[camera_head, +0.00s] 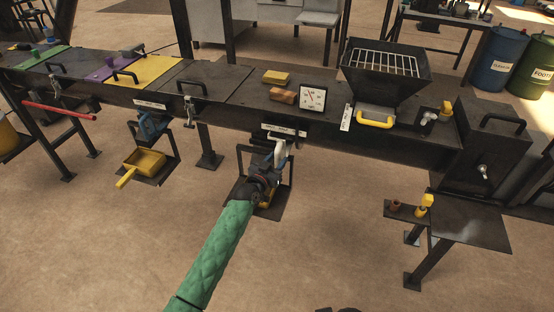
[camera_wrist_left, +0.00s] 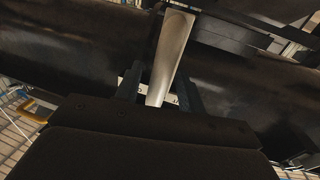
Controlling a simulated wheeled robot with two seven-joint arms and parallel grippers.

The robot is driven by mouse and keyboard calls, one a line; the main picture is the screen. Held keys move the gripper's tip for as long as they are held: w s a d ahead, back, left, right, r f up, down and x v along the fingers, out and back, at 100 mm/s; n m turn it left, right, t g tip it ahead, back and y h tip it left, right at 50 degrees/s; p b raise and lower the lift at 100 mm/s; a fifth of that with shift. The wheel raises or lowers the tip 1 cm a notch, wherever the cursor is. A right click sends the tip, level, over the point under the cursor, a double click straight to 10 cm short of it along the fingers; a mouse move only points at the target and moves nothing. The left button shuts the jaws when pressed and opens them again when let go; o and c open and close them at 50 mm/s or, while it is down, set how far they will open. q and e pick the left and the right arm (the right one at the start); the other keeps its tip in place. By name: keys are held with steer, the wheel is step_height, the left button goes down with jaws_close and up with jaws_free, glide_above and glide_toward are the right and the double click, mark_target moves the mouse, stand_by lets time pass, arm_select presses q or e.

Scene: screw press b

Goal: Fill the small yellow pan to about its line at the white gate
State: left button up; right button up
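The white gate handle (camera_head: 281,153) hangs below the middle of the long dark press. My left gripper (camera_head: 272,172) is at this handle. In the left wrist view the pale tapered handle (camera_wrist_left: 168,62) stands between the two fingers (camera_wrist_left: 160,88), which look closed on it; contact is hard to see. A yellow pan (camera_head: 268,201) shows partly on the hanging shelf below; my gripper and wrist hide most of it, including any line and its contents. Another yellow pan (camera_head: 149,160) with a handle sits below the blue gate (camera_head: 151,126) at the left. My right gripper is not in view.
On the press are a dial (camera_head: 313,98), a hopper with a grate (camera_head: 384,68), a yellow handle (camera_head: 375,123) and yellow and brown blocks. A small side table (camera_head: 470,228) stands at the right. Blue (camera_head: 498,60) and green barrels stand behind. The front floor is clear.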

arm_select(q)
steer(key=shift+w+d, duration=0.15)
steer(key=shift+w, duration=0.1)
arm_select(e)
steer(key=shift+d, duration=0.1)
